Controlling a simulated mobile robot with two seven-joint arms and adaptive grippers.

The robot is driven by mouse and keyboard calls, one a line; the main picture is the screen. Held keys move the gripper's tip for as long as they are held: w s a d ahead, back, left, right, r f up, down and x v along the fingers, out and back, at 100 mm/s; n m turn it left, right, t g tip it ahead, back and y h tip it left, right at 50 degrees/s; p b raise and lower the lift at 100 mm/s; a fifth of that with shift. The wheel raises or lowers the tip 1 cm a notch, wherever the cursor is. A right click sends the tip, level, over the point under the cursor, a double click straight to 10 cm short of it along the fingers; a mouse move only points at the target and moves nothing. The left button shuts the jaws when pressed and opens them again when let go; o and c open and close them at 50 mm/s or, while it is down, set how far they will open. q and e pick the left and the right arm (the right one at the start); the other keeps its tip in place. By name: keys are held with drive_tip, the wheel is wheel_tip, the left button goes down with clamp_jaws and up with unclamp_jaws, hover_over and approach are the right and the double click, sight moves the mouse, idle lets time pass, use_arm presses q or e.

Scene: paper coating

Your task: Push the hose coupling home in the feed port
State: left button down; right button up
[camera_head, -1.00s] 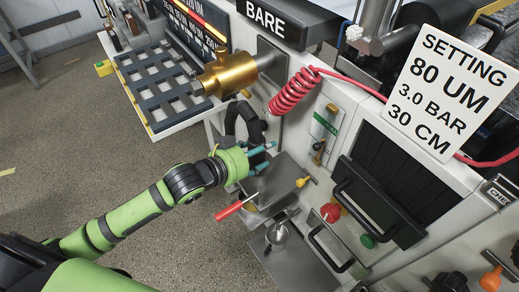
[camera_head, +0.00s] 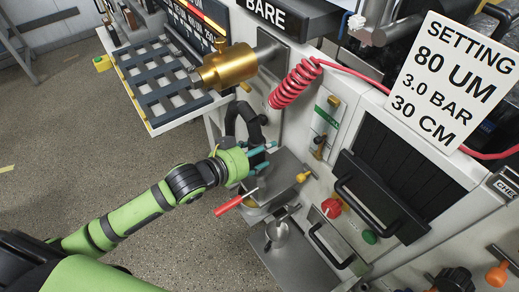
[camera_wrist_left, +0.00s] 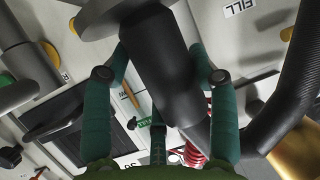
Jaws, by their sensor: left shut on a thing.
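My left gripper (camera_head: 268,156) has teal fingers and is in the middle of the head view, in front of the machine and above a grey metal shelf. In the left wrist view, the gripper (camera_wrist_left: 160,75) is shut on a thick black cylinder (camera_wrist_left: 162,65), which looks like the hose coupling. A black ribbed hose (camera_wrist_left: 304,75) curves at the right of that view. In the head view a black hose (camera_head: 236,115) bends just above the gripper. The fingers largely hide the held piece there. I cannot clearly pick out the feed port. My right gripper is not in view.
A red-handled tool (camera_head: 229,206) lies close below the gripper. A brass cylinder (camera_head: 228,68) and a red coiled hose (camera_head: 294,86) are above. A slatted rack (camera_head: 150,75) stands at upper left. Black door handles (camera_head: 365,215) project at right.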

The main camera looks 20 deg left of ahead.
use_arm(q)
drive_tip(key=shift+c, duration=1.7)
unclamp_jaws()
drive_tip(key=shift+r, duration=0.1)
drive_tip(key=shift+o, duration=0.3)
drive_tip(key=v, duration=1.2)
